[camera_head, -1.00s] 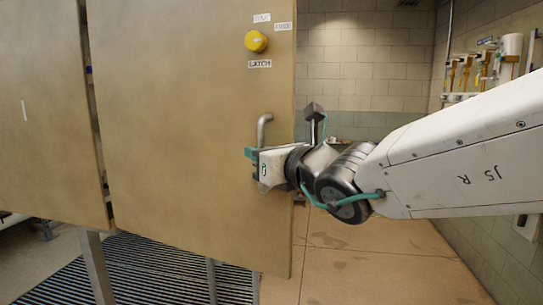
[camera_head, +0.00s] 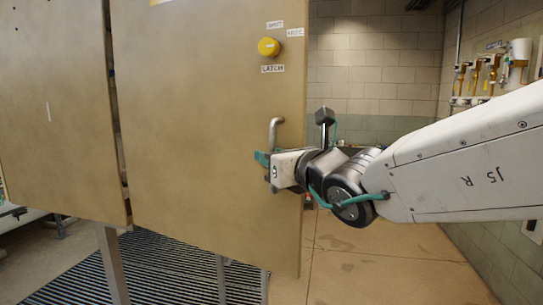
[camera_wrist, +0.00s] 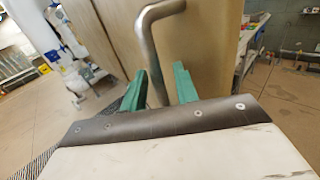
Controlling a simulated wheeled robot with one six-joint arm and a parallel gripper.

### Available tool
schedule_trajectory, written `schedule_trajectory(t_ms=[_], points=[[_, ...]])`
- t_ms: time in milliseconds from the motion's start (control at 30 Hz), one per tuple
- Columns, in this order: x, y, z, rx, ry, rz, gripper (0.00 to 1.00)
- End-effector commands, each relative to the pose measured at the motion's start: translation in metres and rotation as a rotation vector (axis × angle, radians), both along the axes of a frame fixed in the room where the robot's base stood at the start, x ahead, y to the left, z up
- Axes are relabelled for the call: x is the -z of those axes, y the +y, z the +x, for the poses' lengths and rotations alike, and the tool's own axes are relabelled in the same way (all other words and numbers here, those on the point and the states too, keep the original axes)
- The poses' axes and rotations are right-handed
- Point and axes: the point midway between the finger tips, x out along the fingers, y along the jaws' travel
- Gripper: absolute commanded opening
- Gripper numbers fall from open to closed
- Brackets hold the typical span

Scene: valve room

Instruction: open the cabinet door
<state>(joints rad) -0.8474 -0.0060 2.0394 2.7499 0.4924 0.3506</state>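The tan cabinet door (camera_head: 200,150) fills the middle of the head view. A yellow latch knob (camera_head: 268,47) sits near its upper right corner, above a label reading LATCH. A grey bar handle (camera_head: 275,128) is below the knob and also shows in the wrist view (camera_wrist: 150,35). My gripper (camera_head: 264,162) is at the handle's lower part. In the wrist view its green fingers (camera_wrist: 160,85) stand on either side of the bar, with a gap visible on the right. They look open around it; contact on the left is unclear.
A second tan panel (camera_head: 55,110) stands to the left, past a narrow gap. Dark slatted grating (camera_head: 165,265) and metal legs lie below. Clear floor (camera_head: 370,270) extends to the right, before a block wall with yellow-handled valves (camera_head: 475,75).

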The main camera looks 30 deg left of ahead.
Motion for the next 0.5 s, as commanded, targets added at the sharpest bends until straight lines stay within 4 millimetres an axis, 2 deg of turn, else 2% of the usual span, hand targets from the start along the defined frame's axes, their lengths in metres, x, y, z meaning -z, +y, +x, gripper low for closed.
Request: schedule_trajectory(t_ms=[167,500], points=[[-0.001,-0.002,-0.004,-0.003,-0.001,0.002,0.30],[-0.001,-0.049,-0.032,-0.002,-0.002,0.001,0.30]])
